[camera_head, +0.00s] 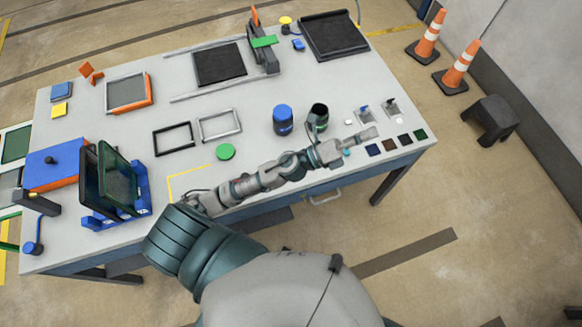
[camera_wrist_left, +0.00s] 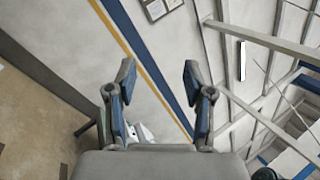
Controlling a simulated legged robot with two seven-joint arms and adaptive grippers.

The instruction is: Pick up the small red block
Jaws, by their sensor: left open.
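I cannot make out a clear small red block in either view. The nearest in colour are a dark reddish-brown square (camera_head: 404,139) in a row of small dark squares at the table's right front, and an orange piece (camera_head: 90,72) at the back left. My left gripper (camera_head: 368,134) is over the right front of the table, beside that row. In the left wrist view my left gripper (camera_wrist_left: 158,74) has its two fingers spread, with nothing between them. That view faces a wall with a blue and yellow stripe. My right gripper does not show.
The pale table (camera_head: 190,128) is crowded. A blue jar (camera_head: 283,120) and a dark canister (camera_head: 318,116) stand behind my left forearm. A green disc (camera_head: 225,152) and two frames lie left of them. A blue rack (camera_head: 140,185) stands front left. Cones (camera_head: 426,42) and a stool (camera_head: 490,120) are right.

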